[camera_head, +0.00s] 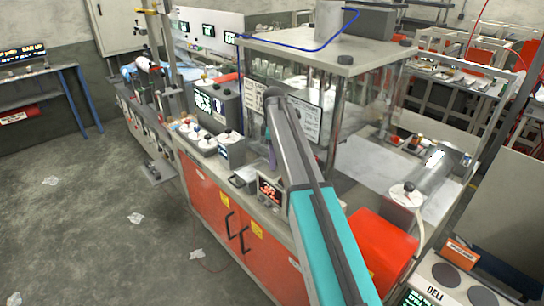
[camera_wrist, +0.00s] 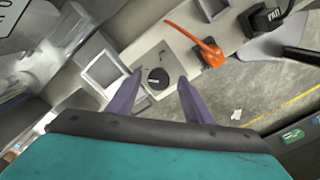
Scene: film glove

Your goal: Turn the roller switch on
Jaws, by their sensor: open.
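In the wrist view, my gripper (camera_wrist: 160,74) is open, with its two purple fingers spread apart. A round black knob (camera_wrist: 158,78) on a pale plate shows between the fingertips; nothing is held. Whether the fingertips touch the plate cannot be told. An orange lever (camera_wrist: 203,46) on a small mount stands to the right of the knob. No label I can read shows which control is the roller switch. In the head view, my teal and grey arm reaches over the bench and hides most of the gripper; a bit of purple finger (camera_head: 272,157) shows beside it.
A small box with a red display (camera_head: 269,191) sits at the bench front, left of my arm. A clear-walled enclosure (camera_head: 352,120) stands behind and right of the arm. Red cabinet doors (camera_head: 225,225) are below. A black box (camera_wrist: 268,17) is at the wrist view's upper right. Floor at left is mostly open.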

